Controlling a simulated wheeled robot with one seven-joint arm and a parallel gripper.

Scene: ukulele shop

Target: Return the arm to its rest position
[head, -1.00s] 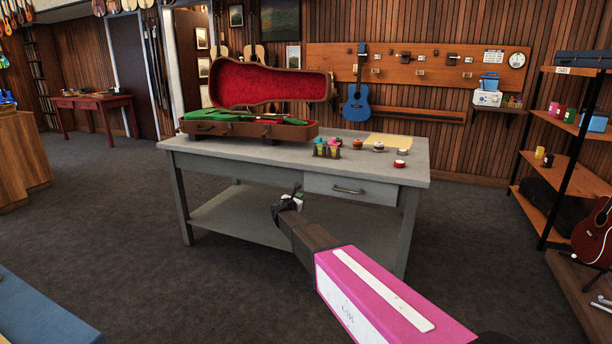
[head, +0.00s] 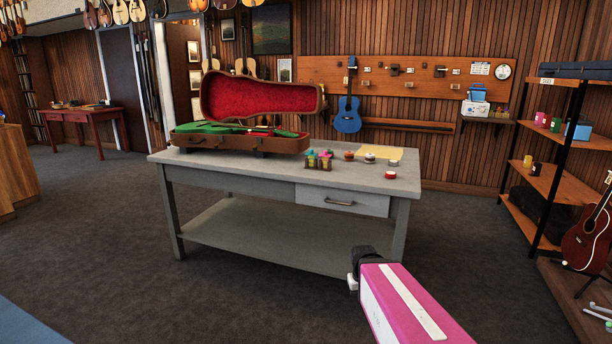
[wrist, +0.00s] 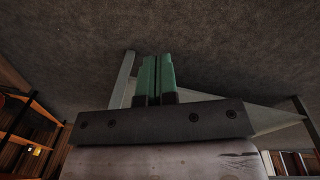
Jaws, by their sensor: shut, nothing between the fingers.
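My gripper (wrist: 155,75) shows in the wrist view with its two green fingers pressed together and nothing between them. Dark carpet fills the view beyond the fingertips. In the head view my pink and white arm link (head: 410,305) is at the lower right, in front of the grey workbench (head: 240,178). A dark joint is at the link's far end. The fingers cannot be made out there. The arm appears apart from the bench.
On the bench lie an open brown case (head: 240,145) with red lining, small colourful bottles (head: 318,160) and several little tins. A dark shelf rack (head: 560,160) and a red-brown guitar (head: 588,235) stand at right. Carpet is clear at left and front.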

